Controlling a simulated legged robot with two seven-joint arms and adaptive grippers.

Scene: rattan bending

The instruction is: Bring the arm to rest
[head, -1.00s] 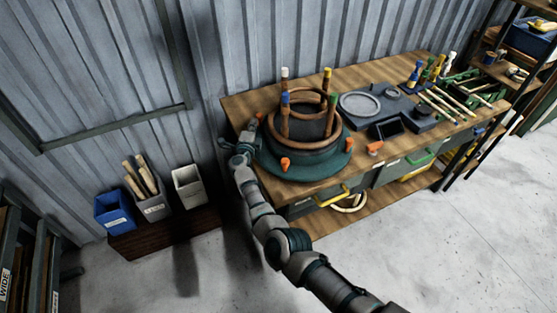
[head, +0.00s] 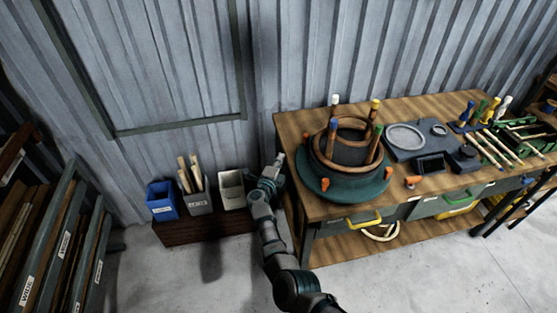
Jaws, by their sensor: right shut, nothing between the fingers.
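My right arm comes up from the bottom of the head view. Its gripper (head: 278,162) is shut and empty, just left of the workbench (head: 295,128) and right of the small white bin. The gripper is clear of the round green bending jig (head: 345,190) on the bench. The jig holds a brown rattan ring (head: 330,160) among upright posts with coloured caps. My left gripper is out of view.
A blue bin (head: 162,207), a grey bin (head: 199,203) with sticks and a white bin (head: 232,190) stand on a low dark platform (head: 190,233). Racks (head: 75,230) stand at the left. Grey floor is open in front.

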